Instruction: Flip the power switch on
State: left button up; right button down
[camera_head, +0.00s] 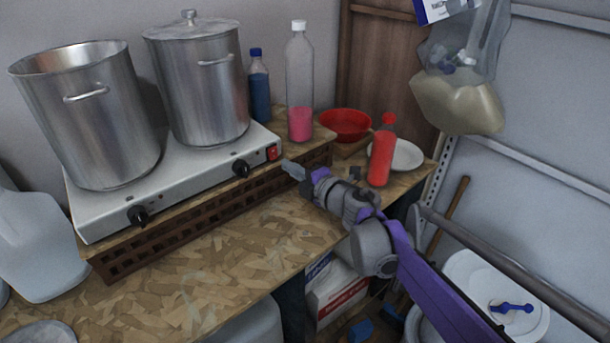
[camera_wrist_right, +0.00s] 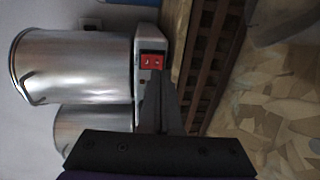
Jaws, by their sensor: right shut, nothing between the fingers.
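A red power switch (camera_head: 273,153) sits at the right end of the front face of a white two-burner hot plate (camera_head: 190,182). The switch also shows in the right wrist view (camera_wrist_right: 152,61), just beyond my fingertips. My right gripper (camera_head: 287,166) is shut and empty, its tips close to the switch at its lower right. I cannot tell whether the tips touch it. In the right wrist view the shut fingers (camera_wrist_right: 160,95) point at the switch. Which way the rocker is tipped is too small to tell. My left gripper is not in view.
An open steel pot (camera_head: 90,120) and a lidded pot (camera_head: 200,85) stand on the hot plate, which rests on a brown slatted riser (camera_head: 200,220). A pink-filled bottle (camera_head: 300,85), a blue bottle (camera_head: 259,88), a red bowl (camera_head: 345,124) and a red bottle (camera_head: 382,155) stand nearby. The wooden bench front is clear.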

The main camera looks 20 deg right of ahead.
aim_at(274, 158)
jog(key=shift+x, duration=1.75)
jog(key=shift+w, duration=0.1)
jog(key=shift+f, duration=0.15)
